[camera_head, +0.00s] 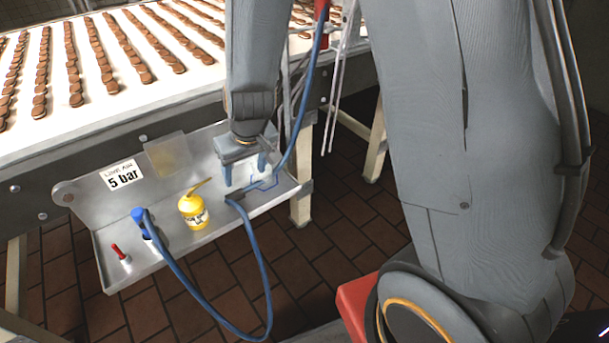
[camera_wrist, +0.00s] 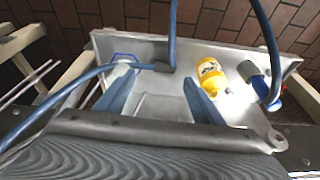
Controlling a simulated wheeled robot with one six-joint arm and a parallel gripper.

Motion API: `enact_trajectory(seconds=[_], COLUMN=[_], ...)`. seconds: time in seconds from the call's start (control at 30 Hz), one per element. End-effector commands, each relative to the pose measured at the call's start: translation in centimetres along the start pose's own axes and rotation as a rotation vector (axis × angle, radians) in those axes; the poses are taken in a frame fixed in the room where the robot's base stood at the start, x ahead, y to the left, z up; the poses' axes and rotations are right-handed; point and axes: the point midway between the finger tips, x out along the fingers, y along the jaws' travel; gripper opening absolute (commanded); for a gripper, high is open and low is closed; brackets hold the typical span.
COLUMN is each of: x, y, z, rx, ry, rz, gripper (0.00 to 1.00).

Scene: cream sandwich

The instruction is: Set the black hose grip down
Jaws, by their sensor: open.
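The black hose grip (camera_head: 236,198) lies at the right part of the metal tray (camera_head: 110,244), joined to a blue hose (camera_head: 262,262). In the wrist view the grip (camera_wrist: 158,67) shows as a short dark piece just past the fingertips, near the tray's outer edge. A blue outlined frame (camera_wrist: 124,58) sits at its left end. My gripper (camera_head: 245,178) is open over the tray with its two blue fingers apart. In the wrist view the gripper (camera_wrist: 162,84) has nothing between its fingers. I cannot tell whether a fingertip touches the grip.
A "5 bar" label (camera_head: 122,175) is on the tray's back. A conveyor with biscuits (camera_head: 100,60) runs behind. Hoses hang near my arm.

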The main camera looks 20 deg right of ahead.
Motion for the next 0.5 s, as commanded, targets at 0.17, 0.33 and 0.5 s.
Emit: enact_trajectory(seconds=[0.17, 0.33, 0.5], x=[-6.3, -11.1, -13.5], y=[4.1, 7.0, 8.3], z=[5.4, 11.2, 14.6], rx=[0.099, 0.183, 0.231], ry=[-0.115, -0.230, -0.294], rz=[0.005, 0.036, 0.064], gripper=[0.62, 0.62, 0.62])
